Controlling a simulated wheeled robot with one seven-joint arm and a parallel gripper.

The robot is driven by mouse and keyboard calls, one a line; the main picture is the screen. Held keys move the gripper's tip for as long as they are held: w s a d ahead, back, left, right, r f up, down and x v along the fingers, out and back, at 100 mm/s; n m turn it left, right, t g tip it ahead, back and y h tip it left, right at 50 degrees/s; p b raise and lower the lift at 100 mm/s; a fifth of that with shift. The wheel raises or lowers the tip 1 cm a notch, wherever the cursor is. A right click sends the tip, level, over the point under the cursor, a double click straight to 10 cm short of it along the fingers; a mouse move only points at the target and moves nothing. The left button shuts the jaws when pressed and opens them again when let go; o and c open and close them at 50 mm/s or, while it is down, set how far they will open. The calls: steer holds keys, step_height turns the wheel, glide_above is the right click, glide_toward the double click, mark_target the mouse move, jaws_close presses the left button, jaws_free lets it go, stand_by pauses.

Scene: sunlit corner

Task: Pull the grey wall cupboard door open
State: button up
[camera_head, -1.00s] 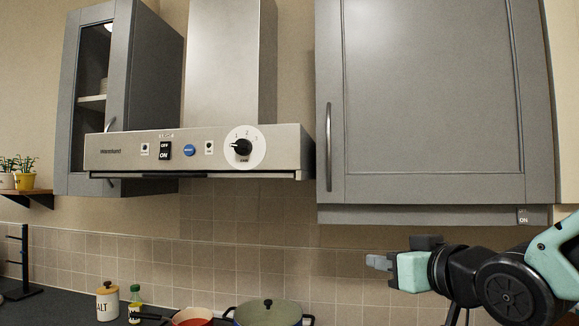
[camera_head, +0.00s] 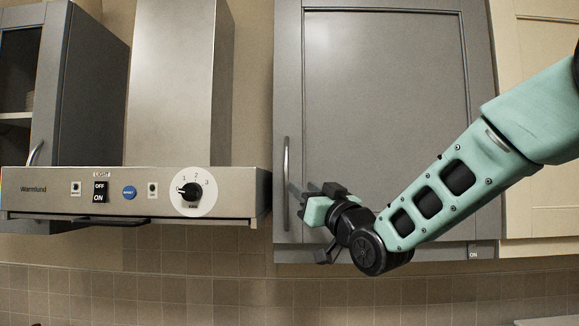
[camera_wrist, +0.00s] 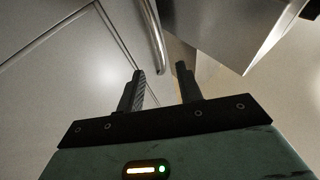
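The grey wall cupboard door (camera_head: 385,90) fills the middle of the head view and looks shut. Its upright metal bar handle (camera_head: 286,185) is near the door's left edge. My gripper (camera_head: 297,197) is in front of the door's lower left part, just right of the handle in the head view. In the wrist view my gripper (camera_wrist: 160,70) is open, its two dark fingers apart. There the handle (camera_wrist: 154,40) runs down toward the gap between the fingertips; I cannot tell whether it touches either finger. My forearm hides the door's lower right part.
A steel range hood (camera_head: 130,192) with a knob and buttons stands close to the left of the door. Another grey cupboard (camera_head: 85,110) with a glass front is farther left. A cream cupboard (camera_head: 540,120) adjoins on the right. Tiled wall lies below.

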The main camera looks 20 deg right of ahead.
mark_target(288, 176)
steer(key=p+x, duration=0.3)
steer(key=x, duration=0.4)
steer(key=shift+w, duration=0.15)
jaws_close()
